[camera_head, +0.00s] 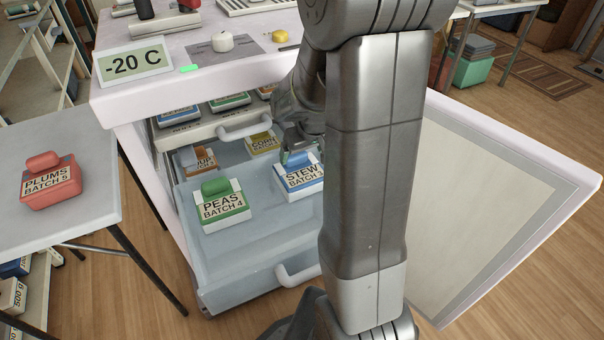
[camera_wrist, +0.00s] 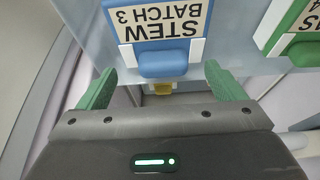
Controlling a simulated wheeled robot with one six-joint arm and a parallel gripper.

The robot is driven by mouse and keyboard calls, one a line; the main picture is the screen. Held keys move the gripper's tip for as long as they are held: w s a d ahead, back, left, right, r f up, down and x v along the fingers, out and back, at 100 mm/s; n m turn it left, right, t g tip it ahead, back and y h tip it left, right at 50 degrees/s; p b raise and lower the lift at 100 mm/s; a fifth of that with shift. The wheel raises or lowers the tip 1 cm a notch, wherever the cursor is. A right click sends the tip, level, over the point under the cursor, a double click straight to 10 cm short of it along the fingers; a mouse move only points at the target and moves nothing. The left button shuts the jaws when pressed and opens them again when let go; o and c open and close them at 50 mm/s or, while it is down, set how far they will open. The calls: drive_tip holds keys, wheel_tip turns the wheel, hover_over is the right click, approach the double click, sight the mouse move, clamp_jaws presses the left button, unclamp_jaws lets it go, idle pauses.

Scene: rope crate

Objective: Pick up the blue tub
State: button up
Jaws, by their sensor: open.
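The blue tub (camera_head: 299,182), labelled "STEW BATCH 3", sits in the pulled-out freezer drawer (camera_head: 245,265), right of the green tub. My gripper (camera_head: 298,148) is at the tub's far side, partly hidden by my arm. In the wrist view, the blue tub (camera_wrist: 166,30) appears upside down, its blue handle (camera_wrist: 163,63) between the two green fingers of my gripper (camera_wrist: 160,75). The fingers are open, with a gap on each side of the handle. Whether they are level with the handle I cannot tell.
The green "PEAS BATCH 4" tub (camera_head: 221,207) stands close on the left. An orange tub (camera_head: 198,160) and a yellow "CORN" tub (camera_head: 263,143) are behind. The open freezer door (camera_head: 560,185) is at right. A red "PLUMS" tub (camera_head: 50,185) stands on the left table (camera_head: 85,215).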

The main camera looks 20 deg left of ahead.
sight(298, 158)
drive_tip(key=x, duration=0.3)
drive_tip(key=b+x, duration=0.1)
drive_tip(key=x, duration=0.1)
drive_tip(key=shift+a, duration=0.35)
drive_tip(key=c, duration=1.3)
drive_tip(key=shift+o, duration=0.2)
drive_tip(key=shift+r, duration=0.1)
drive_tip(key=shift+s+a+r, duration=0.1)
drive_tip(key=shift+a+r, duration=0.05)
drive_tip(key=shift+r, duration=0.4)
wheel_tip(298, 158, up, 11)
drive_tip(key=p, duration=0.3)
drive_tip(key=s+a, duration=0.4)
drive_tip(key=s, duration=0.4)
drive_tip(key=s+a, duration=0.5)
drive_tip(key=s, duration=0.4)
drive_tip(key=shift+a+f, duration=0.25)
drive_tip(key=shift+f, duration=0.1)
